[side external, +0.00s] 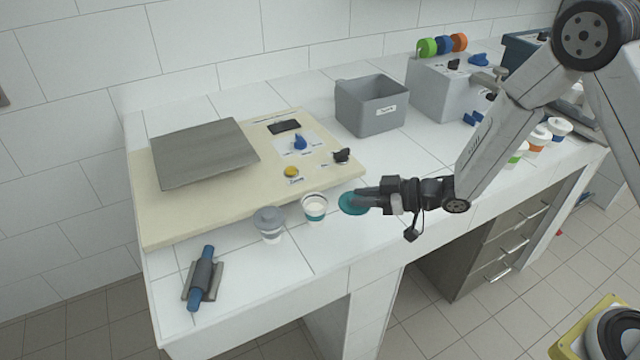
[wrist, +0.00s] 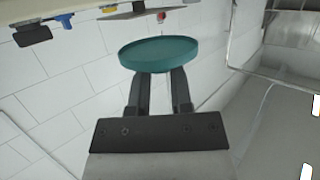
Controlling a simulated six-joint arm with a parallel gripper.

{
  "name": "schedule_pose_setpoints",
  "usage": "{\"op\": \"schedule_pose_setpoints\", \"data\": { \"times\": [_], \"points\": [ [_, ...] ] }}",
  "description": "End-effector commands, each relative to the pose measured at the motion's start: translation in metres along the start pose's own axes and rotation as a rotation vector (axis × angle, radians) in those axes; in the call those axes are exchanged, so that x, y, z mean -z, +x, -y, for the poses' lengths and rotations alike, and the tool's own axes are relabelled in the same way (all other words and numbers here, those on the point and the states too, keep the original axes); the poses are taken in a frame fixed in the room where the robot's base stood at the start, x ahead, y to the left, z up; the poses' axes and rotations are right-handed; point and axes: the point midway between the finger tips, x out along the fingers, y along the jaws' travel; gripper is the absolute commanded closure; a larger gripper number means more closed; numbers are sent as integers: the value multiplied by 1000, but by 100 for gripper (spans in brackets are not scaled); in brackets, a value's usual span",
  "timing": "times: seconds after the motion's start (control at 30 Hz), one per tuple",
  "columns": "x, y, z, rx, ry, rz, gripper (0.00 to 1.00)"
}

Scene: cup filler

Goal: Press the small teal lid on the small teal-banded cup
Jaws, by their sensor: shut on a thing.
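My gripper (side external: 364,199) is shut on the small teal lid (side external: 350,203) and holds it by its near edge. In the wrist view the teal lid (wrist: 160,53) shows as a shallow disc at the tips of my gripper (wrist: 160,78). The small teal-banded cup (side external: 314,207) stands upright and uncovered on the white counter, with pale contents. The lid is to the right of the cup in the side view and apart from it. The cup does not show clearly in the wrist view.
A grey-lidded cup (side external: 269,224) stands just left of the teal-banded cup. The cream board (side external: 215,215) with a grey plate (side external: 203,152) lies behind them. A blue-handled roller (side external: 202,279) lies at the front left. A grey bin (side external: 371,106) stands behind. Several cups are at the far right.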

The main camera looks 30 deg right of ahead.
Motion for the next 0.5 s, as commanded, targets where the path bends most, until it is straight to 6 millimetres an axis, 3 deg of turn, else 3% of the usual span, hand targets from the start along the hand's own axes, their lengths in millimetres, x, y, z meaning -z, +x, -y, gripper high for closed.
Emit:
{"op": "schedule_pose_setpoints", "data": {
  "times": [0.5],
  "points": [
    [50,70,-20,1,-2,-1,100]
  ]
}}
